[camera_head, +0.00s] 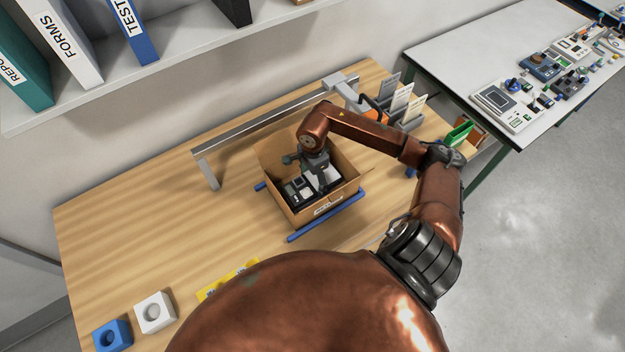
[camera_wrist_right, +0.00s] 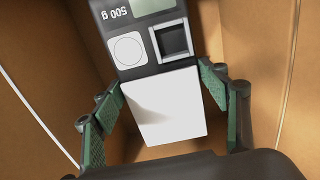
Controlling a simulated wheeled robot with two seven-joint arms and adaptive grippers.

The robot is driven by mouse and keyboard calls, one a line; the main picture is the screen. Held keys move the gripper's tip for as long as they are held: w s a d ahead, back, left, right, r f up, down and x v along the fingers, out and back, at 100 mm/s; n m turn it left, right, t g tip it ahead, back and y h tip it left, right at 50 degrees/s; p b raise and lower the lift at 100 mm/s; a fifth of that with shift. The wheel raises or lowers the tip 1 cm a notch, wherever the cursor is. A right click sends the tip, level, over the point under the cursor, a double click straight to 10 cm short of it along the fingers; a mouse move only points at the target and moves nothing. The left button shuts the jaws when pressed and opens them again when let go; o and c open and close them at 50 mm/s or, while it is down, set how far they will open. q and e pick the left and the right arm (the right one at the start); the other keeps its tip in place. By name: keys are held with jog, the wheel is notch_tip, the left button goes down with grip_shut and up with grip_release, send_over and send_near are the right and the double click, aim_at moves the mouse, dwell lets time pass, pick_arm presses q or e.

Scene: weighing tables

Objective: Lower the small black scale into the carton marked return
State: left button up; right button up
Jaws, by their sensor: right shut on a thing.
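The carton (camera_head: 350,192) is an open brown box on the wooden table, with a white label (camera_head: 328,205) on its front whose print is too small to read. The small black scale (camera_head: 291,196) is inside the carton's opening. In the right wrist view the scale (camera_wrist_right: 127,75) shows a white plate, a round pad, a square recess and "500 g" print. My right gripper (camera_head: 318,172) reaches down into the carton. Its green-padded fingers (camera_wrist_right: 165,110) are shut on the scale, one on each side. Whether the scale touches the carton's floor is hidden. My left gripper is not in view.
Blue rails (camera_head: 325,217) lie beside the carton. A grey metal beam (camera_head: 265,122) stands behind it. Card holders (camera_head: 400,103) stand at back right. White (camera_head: 155,313) and blue (camera_head: 112,335) blocks sit at front left. A shelf with binders overhangs the back. The table's left is clear.

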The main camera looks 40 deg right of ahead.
jog(key=shift+f+b, duration=0.3)
jog(key=shift+b, duration=0.15)
jog(key=o, duration=1.5)
jog(key=shift+o, duration=0.2)
notch_tip(320, 180, up, 12)
jog(key=shift+r, duration=0.1)
